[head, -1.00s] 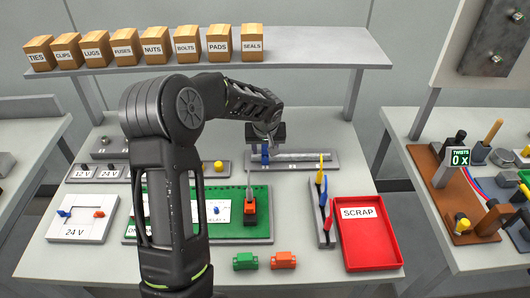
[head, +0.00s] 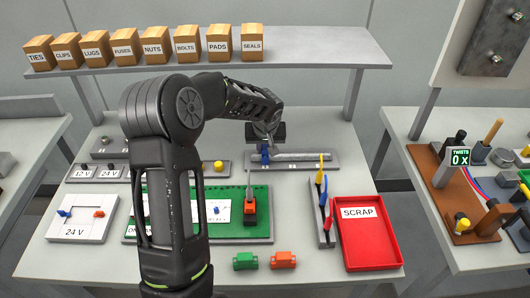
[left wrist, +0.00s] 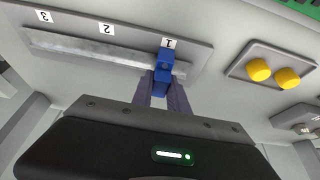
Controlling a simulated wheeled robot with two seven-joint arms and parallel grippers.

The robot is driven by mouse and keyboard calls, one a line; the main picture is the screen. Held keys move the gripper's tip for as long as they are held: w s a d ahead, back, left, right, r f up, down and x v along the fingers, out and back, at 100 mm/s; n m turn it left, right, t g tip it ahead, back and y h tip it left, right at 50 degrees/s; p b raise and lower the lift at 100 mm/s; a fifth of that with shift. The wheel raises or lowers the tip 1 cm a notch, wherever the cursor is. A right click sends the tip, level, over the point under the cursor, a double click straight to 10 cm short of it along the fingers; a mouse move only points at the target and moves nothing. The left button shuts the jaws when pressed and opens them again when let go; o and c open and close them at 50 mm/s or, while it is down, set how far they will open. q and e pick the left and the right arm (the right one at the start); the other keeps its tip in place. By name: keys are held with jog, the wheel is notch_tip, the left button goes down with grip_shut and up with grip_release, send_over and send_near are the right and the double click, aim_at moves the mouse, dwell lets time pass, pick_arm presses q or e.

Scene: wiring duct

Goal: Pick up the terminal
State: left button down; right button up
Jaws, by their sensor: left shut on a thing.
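The blue terminal (left wrist: 164,62) is at the metal rail (left wrist: 100,49), beside the label 1, in the left wrist view. My left gripper (left wrist: 161,92) is shut on it, with a dark finger on each side of its near end. In the head view the terminal (head: 265,156) shows as a small blue piece under my left gripper (head: 265,146), at the left end of the rail. I cannot tell whether it is seated on the rail or just clear of it. My right gripper is not in view.
A green board (head: 262,196) with a tool on it lies in front of the rail. A red scrap tray (head: 368,248) and a stand of coloured tools are to the right. A shelf (head: 310,48) with labelled boxes is above. Green and orange blocks lie at the front.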

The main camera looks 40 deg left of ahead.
aim_at(265, 146)
pick_arm(q)
jog(key=shift+w+r, duration=0.1)
jog(key=shift+r, duration=0.45)
notch_tip(265, 146, up, 9)
jog(key=shift+f+b, duration=0.1)
jog(key=shift+b, duration=0.75)
jog(key=shift+r+p, duration=1.1)
jog(key=shift+r, duration=0.8)
jog(key=shift+f, duration=0.1)
